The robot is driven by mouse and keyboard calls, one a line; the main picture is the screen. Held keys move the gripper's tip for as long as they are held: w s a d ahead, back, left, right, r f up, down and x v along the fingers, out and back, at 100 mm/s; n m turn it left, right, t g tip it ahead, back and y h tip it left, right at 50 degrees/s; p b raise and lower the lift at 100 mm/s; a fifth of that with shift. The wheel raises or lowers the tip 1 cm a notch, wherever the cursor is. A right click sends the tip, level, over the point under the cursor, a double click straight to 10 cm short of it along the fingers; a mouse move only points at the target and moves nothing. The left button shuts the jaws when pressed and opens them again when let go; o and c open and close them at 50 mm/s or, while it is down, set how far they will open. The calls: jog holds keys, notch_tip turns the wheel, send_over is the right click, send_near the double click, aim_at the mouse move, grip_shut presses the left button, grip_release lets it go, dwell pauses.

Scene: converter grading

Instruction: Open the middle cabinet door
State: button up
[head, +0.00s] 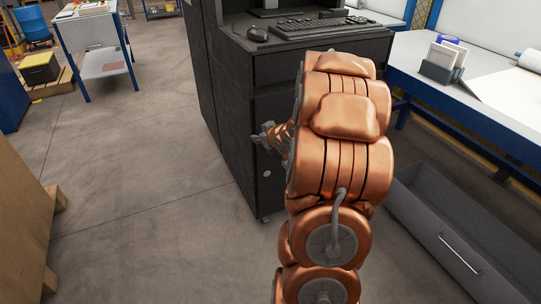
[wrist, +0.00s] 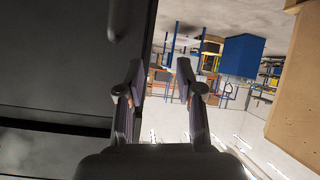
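A dark grey cabinet (head: 232,120) stands at the centre of the head view. Its front has a top panel and a door panel (head: 268,105) below it, with a small round light spot (head: 267,174) lower down. My copper arm hides the right part of the front, and I see no clear door handle. My gripper (head: 263,138) is close in front of the door panel; contact cannot be told. In the wrist view, my gripper (wrist: 160,72) has its fingers apart with nothing between them. A dark panel (wrist: 60,70) fills the left side, with a seam low down.
A keyboard (head: 308,27) and mouse (head: 257,34) lie on the cabinet top. A blue-framed workbench (head: 480,100) is on the right, with a grey drawer unit (head: 440,225) low at lower right. A wooden crate (head: 25,215) is at the left edge. The floor left of the cabinet is clear.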

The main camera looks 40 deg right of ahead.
aim_at(270, 153)
jog(key=s+d+f+t+b, duration=0.4)
jog(key=d+f+t+b, duration=0.35)
jog(key=f, duration=0.25)
jog(key=shift+m+g+y, duration=0.4)
jog(key=shift+g, duration=0.05)
jog(key=shift+w+d+r+b, duration=0.2)
jog(key=shift+w+b, duration=0.3)
jog(key=shift+w, duration=1.45)
jog(key=shift+w+d+r+b, duration=0.15)
jog(key=shift+w+b, duration=0.3)
jog(key=shift+w, duration=1.5)
jog(key=shift+a, duration=0.1)
jog(key=shift+c, duration=0.4)
grip_shut()
